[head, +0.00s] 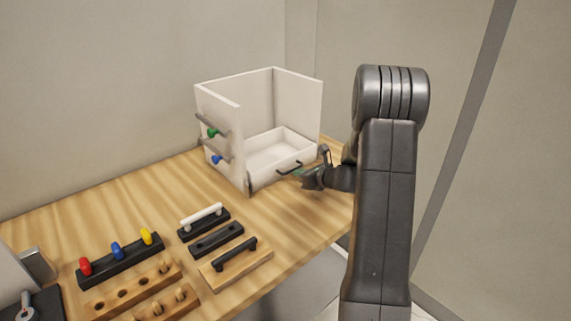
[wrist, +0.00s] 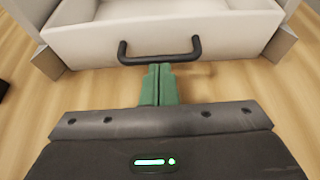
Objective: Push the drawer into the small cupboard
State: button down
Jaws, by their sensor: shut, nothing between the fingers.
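The small white cupboard (head: 222,116) stands on the wooden table, open at the top and front. Its white drawer (head: 280,151) sits low between the side walls, with a dark bar handle (head: 289,169) on its front. The drawer front also shows in the wrist view (wrist: 205,36), with the black handle (wrist: 160,60) across its middle. My gripper (head: 300,172) is at the drawer's front. In the wrist view its green fingers (wrist: 158,76) are together and empty, with their tips just below the handle. I cannot tell whether they touch the handle or the drawer front.
Bars with green (head: 213,132) and blue knobs (head: 217,160) are on the cupboard's left wall. A rack with coloured pegs (head: 121,262), handle blocks (head: 235,262) and wooden peg boards (head: 133,288) lie at the front left. The table (head: 160,190) is clear left of the cupboard.

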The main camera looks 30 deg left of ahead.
aim_at(287, 167)
jog(key=shift+w+a+p, duration=0.1)
jog(key=shift+w+a, duration=0.2)
jog(key=shift+a, duration=0.5)
jog(key=shift+w+a+p, duration=0.15)
jog(key=shift+w+a, duration=0.1)
jog(key=shift+a, duration=0.55)
jog(key=shift+w+a+p, duration=0.1)
jog(key=shift+w+a, duration=0.2)
jog(key=shift+a, duration=0.5)
jog(key=shift+v, duration=3.4)
jog(key=shift+a+r, duration=0.1)
jog(key=shift+r, duration=0.1)
jog(key=x, duration=0.6)
jog(key=shift+f, duration=0.25)
jog(key=shift+w+a+f, duration=0.1)
jog(key=shift+w+f, duration=0.05)
jog(key=shift+f, duration=0.1)
jog(key=shift+s+d+r, duration=0.1)
jog(key=shift+s+d, duration=0.15)
jog(key=shift+d, duration=0.35)
jog(key=shift+s+d, duration=0.2)
jog(key=shift+d, duration=0.35)
jog(key=shift+a, duration=0.15)
